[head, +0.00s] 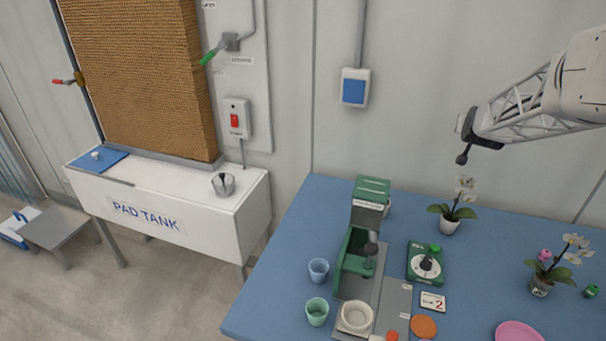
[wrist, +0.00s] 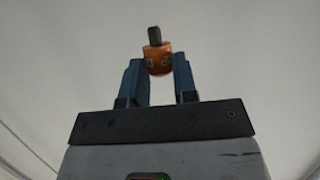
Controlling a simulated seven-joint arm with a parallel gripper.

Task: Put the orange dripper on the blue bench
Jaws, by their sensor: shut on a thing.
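In the wrist view, my gripper (wrist: 158,70) is shut on the orange dripper (wrist: 159,62), a small orange body with a dark stem pointing up in the picture. The dripper sits between the two dark blue fingertips, against a plain pale background. I cannot make out the dripper or the fingers in the head view. The blue bench (head: 480,262) fills the lower right of the head view. My arm shows at the upper right there, raised above the bench.
On the bench stand a green machine (head: 365,215), a green dial box (head: 426,264), a blue cup (head: 318,270), a green cup (head: 317,311) and two potted orchids (head: 450,224) (head: 541,287). Bare bench lies between the orchids. A white pad tank (head: 155,215) stands left.

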